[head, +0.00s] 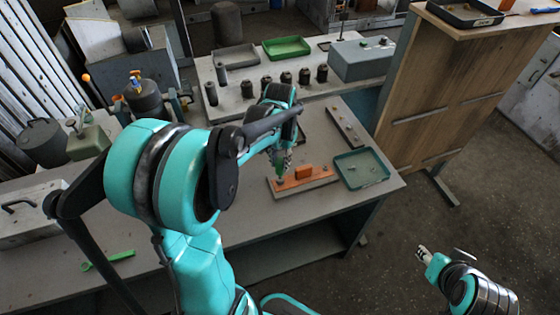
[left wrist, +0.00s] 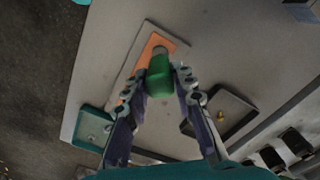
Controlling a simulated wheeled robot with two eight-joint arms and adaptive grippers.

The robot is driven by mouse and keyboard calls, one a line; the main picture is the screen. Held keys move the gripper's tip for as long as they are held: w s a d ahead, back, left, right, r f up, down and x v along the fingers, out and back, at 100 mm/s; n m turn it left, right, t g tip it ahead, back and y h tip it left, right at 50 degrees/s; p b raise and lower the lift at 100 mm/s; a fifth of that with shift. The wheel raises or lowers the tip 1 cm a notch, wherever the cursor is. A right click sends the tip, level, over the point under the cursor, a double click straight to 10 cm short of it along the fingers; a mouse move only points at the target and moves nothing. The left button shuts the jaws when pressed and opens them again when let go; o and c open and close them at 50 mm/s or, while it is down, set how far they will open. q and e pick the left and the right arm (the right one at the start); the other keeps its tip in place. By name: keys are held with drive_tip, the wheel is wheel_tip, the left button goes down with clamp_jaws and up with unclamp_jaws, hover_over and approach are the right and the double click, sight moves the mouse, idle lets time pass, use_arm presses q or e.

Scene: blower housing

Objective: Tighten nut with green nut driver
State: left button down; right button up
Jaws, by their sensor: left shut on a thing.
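My left gripper (head: 281,158) is shut on the green nut driver (head: 281,171), above the worktable. In the left wrist view the green driver (left wrist: 159,80) sits between the two fingertips (left wrist: 162,82), pointing toward the orange part (left wrist: 150,48). In the head view the driver stands roughly upright over the left end of the orange part (head: 310,175), which lies on a flat grey plate (head: 310,186). The nut is hidden under the driver, and I cannot tell whether they touch. My right gripper (head: 425,254) is far off at the lower right, away from the table; its jaws are too small to read.
A green-grey tray (head: 343,171) with small parts lies right of the plate. A narrow strip with small parts (head: 345,124) lies behind it. Several dark cylinders (head: 286,78) stand on the back table. A green tool (head: 108,260) lies at the front left. A wooden-sided bench (head: 440,85) stands right.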

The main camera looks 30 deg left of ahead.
use_arm(q)
drive_tip(key=shift+r+p, duration=0.7)
drive_tip(key=shift+r, duration=0.3)
drive_tip(key=shift+r, duration=0.15)
wheel_tip(320, 180, up, 5)
drive_tip(key=p, duration=0.4)
drive_tip(key=shift+f, duration=0.2)
